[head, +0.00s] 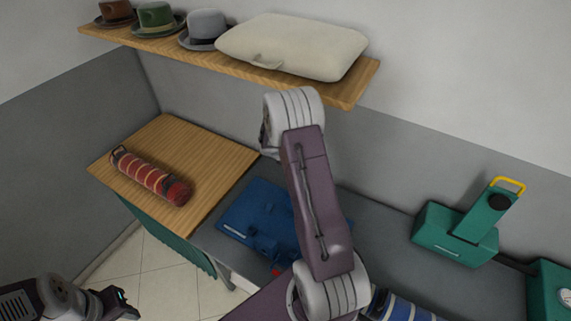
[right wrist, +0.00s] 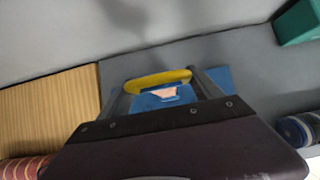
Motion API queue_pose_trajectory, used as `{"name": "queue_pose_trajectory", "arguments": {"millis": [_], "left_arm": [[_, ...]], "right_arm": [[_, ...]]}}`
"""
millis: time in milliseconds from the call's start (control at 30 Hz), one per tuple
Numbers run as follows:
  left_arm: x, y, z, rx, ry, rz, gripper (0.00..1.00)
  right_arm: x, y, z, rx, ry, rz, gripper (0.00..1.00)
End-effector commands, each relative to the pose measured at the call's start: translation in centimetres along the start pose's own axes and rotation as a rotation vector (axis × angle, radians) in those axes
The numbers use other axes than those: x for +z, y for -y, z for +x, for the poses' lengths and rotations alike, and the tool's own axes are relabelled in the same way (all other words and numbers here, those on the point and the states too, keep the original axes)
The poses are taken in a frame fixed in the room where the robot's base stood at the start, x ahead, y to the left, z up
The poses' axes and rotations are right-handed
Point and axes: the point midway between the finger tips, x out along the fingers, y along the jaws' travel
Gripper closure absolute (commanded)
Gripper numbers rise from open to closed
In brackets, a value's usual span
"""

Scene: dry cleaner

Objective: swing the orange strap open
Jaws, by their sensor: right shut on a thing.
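In the right wrist view, a yellow-orange strap (right wrist: 157,81) spans between the two fingers of my right gripper (right wrist: 160,92). The gripper is shut on it, though the exact contact is hard to see. Just below the strap is a blue part with a pale pinkish patch (right wrist: 162,95). In the head view, a blue object (head: 262,212) lies on the grey counter; my right arm covers part of it and hides the right gripper and the strap. My left gripper (head: 122,303) is at the lower left, away from the counter, apparently empty; its jaw gap is unclear.
A striped red roll (head: 152,177) lies on the wooden counter top (head: 215,150). A green device with a yellow handle (head: 455,235) stands at right on the grey counter (head: 385,230). A blue striped roll (head: 400,307) is at the front. A shelf (head: 345,93) with hats and a cream cushion hangs above.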

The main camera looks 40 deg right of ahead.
Motion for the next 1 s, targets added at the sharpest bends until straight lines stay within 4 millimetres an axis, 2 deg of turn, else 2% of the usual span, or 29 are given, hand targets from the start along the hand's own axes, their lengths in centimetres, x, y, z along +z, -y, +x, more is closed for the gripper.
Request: {"name": "queue_pose_trajectory", "arguments": {"millis": [333,900,933,1000], "left_arm": [[0.0,0.0,-0.4,0.000,0.000,0.000,0.64],[-0.1,0.0,-0.5,0.000,0.000,0.000,0.64],[-0.1,0.0,-0.5,0.000,0.000,0.000,0.64],[-0.1,0.0,-0.5,0.000,0.000,0.000,0.64]], "right_arm": [[1.9,0.8,1.4,-0.003,0.003,0.000,0.99],[2.2,0.8,1.8,-0.002,0.004,0.000,0.99],[2.2,0.8,1.8,-0.002,0.004,0.000,0.21],[2.2,0.8,1.8,-0.001,0.003,0.000,0.18]]}}
